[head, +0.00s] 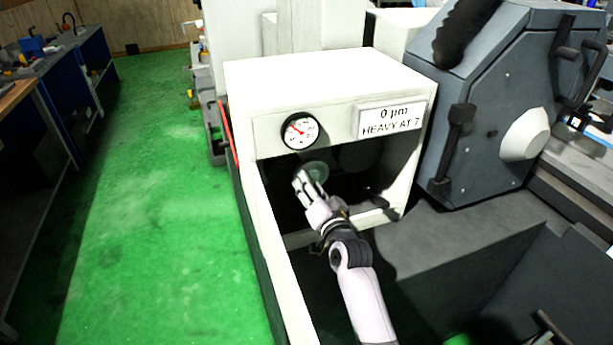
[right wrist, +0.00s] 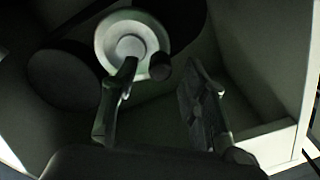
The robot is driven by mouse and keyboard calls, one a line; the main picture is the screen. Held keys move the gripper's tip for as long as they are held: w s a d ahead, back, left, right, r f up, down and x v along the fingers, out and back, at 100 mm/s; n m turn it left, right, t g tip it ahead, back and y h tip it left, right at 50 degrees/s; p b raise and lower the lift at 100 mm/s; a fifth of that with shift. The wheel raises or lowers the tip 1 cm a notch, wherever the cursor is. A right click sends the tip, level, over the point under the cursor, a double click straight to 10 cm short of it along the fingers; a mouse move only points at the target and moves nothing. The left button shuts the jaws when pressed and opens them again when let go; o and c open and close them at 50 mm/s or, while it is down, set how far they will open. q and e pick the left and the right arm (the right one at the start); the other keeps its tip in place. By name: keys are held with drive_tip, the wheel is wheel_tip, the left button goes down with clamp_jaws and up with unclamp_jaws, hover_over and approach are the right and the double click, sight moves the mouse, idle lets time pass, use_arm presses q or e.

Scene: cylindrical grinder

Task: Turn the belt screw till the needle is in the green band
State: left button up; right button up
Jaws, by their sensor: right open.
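The round gauge (head: 300,131) with a dark rim is on the front of the white cabinet (head: 310,72). Its red needle points to the upper left; I cannot make out a green band. A pale round wheel (head: 317,170), which looks like the belt screw's handwheel, is inside the dark opening below. In the right wrist view the wheel (right wrist: 113,40) shows a raised hub and a dark knob (right wrist: 160,67) at its lower right edge. My right gripper (head: 301,179) is open in front of the wheel, its fingers either side of the knob in that view. Contact is unclear. My left gripper is not in view.
A sign (head: 392,118) reads "0 µm HEAVY AT 7". Dark round pulleys, one at left in the wrist view (right wrist: 62,77), are beside the wheel. The opening's side walls and lower lip (head: 375,217) surround my gripper. A grey machine housing (head: 510,90) stands at right. Green floor (head: 170,190) is clear at left.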

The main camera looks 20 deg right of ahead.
sight(313, 177)
drive_tip(key=shift+w, duration=1.65)
drive_tip(key=shift+c, duration=0.5)
clamp_jaws()
